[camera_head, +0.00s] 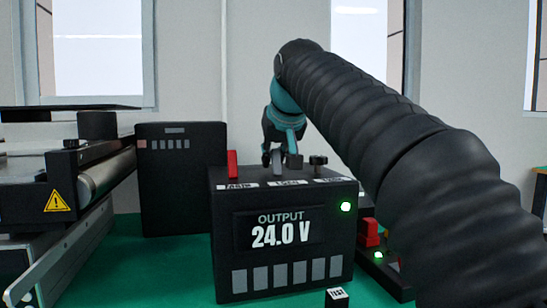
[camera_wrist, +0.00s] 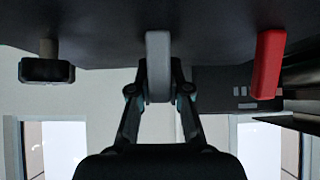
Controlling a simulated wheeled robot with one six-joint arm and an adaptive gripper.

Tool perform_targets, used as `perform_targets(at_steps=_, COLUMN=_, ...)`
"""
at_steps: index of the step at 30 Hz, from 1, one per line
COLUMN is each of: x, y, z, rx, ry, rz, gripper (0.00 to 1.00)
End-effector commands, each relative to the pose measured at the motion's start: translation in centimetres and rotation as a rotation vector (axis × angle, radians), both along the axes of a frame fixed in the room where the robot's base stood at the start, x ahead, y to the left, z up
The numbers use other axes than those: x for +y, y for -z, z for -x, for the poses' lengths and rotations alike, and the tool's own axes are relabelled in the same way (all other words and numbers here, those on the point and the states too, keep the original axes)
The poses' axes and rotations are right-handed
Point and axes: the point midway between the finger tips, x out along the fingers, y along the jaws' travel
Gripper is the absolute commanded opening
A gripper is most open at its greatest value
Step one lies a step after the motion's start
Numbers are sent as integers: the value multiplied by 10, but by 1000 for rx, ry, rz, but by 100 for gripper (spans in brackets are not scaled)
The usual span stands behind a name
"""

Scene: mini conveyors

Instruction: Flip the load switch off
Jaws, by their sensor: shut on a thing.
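The small labels are hard to read; the middle one seems to say LOAD. My gripper (camera_head: 283,158) reaches down to the grey lever. In the wrist view my gripper (camera_wrist: 160,92) is shut on the grey lever (camera_wrist: 158,55), one finger on each side.
A conveyor with a metal roller (camera_head: 106,173) stands at left. A black box (camera_head: 180,180) is behind. A small red-buttoned device (camera_head: 370,235) sits at right, partly behind my arm.

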Motion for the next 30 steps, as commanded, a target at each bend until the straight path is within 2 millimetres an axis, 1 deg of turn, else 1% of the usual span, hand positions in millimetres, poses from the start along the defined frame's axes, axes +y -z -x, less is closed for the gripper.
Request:
perform_targets(at_steps=5, x=-1, y=3, z=2, rx=-51, ry=0, rz=-15, gripper=0)
perform_targets(at_steps=11, x=-2, y=4, z=7, rx=-170, ry=0, rz=-49, gripper=0)
perform_targets(at_steps=21, x=-4, y=-2, z=15, rx=-390, ry=-1, rz=-112, gripper=0)
perform_targets(at_steps=30, x=-5, y=-8, z=18, rx=-498, ry=1, rz=-143, gripper=0)
